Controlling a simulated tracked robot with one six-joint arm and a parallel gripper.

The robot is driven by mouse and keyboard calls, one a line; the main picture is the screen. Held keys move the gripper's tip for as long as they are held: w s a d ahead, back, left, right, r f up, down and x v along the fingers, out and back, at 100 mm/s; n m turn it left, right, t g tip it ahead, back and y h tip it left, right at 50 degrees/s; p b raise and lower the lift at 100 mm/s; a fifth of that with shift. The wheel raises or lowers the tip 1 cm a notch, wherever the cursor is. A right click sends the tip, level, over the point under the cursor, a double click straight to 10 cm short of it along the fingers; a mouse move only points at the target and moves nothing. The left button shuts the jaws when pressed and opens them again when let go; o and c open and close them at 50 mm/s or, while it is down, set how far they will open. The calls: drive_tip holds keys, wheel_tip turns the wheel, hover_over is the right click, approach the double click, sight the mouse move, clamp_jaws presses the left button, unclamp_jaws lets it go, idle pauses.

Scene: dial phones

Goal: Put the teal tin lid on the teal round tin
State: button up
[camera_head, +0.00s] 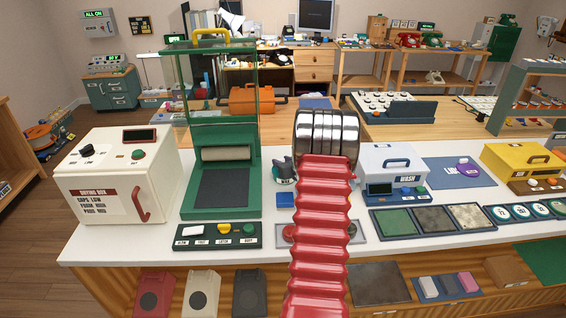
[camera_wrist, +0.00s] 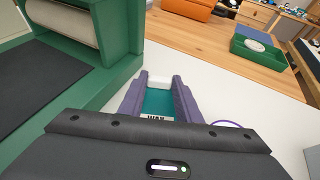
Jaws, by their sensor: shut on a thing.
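My gripper (camera_wrist: 160,92) has its two purple fingers closed on either side of a teal piece with a white WAX label, which I take to be the teal tin lid (camera_wrist: 158,103). The dark gripper body hides its near part. In the head view the WAX label and teal edge (camera_head: 285,178) show just left of my red arm, over the white counter. I cannot make out the teal round tin as a separate thing in either view. My arm hides the counter behind it, and I cannot tell whether the held piece touches anything below.
A green press (camera_head: 222,190) stands close on the left, with a white drying box (camera_head: 115,180) beyond it. A small blue square (camera_head: 285,200) lies in front of the gripper. A wash box (camera_head: 393,172) stands to the right. A button panel (camera_head: 218,236) lies at the counter's front.

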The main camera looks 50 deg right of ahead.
drive_tip(key=shift+f, duration=0.1)
drive_tip(key=o, duration=1)
drive_tip(key=v, duration=1.2)
drive_tip(key=shift+a, duration=0.1)
idle(0.4)
